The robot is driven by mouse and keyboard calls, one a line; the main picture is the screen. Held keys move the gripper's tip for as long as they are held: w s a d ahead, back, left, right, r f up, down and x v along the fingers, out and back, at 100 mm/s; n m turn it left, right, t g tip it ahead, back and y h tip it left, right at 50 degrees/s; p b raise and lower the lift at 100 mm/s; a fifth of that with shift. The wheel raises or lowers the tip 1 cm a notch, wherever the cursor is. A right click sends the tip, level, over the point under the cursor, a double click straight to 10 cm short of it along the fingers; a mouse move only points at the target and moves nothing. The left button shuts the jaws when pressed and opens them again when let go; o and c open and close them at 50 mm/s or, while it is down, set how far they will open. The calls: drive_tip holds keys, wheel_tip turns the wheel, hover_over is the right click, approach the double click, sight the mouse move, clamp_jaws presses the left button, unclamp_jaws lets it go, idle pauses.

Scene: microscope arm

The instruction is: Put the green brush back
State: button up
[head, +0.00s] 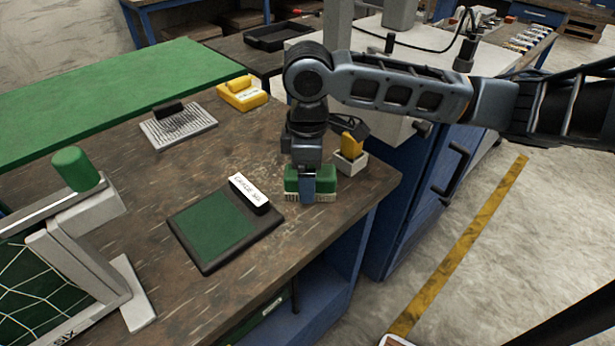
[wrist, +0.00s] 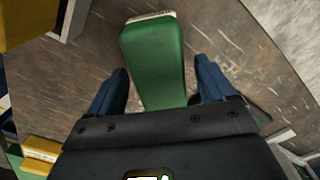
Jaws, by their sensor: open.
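The green brush (head: 327,185) stands on the brown workbench with its pale bristles down, near the front right edge. It also shows in the wrist view (wrist: 152,62), lengthwise between my two blue fingers. My gripper (head: 308,192) points straight down over the brush, and one finger hides part of the brush's near side. In the wrist view my gripper (wrist: 160,75) is open, with a finger on each side of the brush and visible gaps between. A dark tray with a green pad (head: 212,227) lies left of the brush, with a white-labelled black block (head: 250,191) at its edge.
A white holder (head: 351,165) with a yellow piece (head: 352,143) stands close behind the brush. A yellow block (head: 241,94) and a grey bristled plate (head: 178,127) lie farther back. A framed stand with a green knob (head: 76,169) is at left. The bench middle is clear.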

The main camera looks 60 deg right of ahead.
wheel_tip(320, 180, up, 11)
drive_tip(key=shift+f, duration=0.1)
idle(0.5)
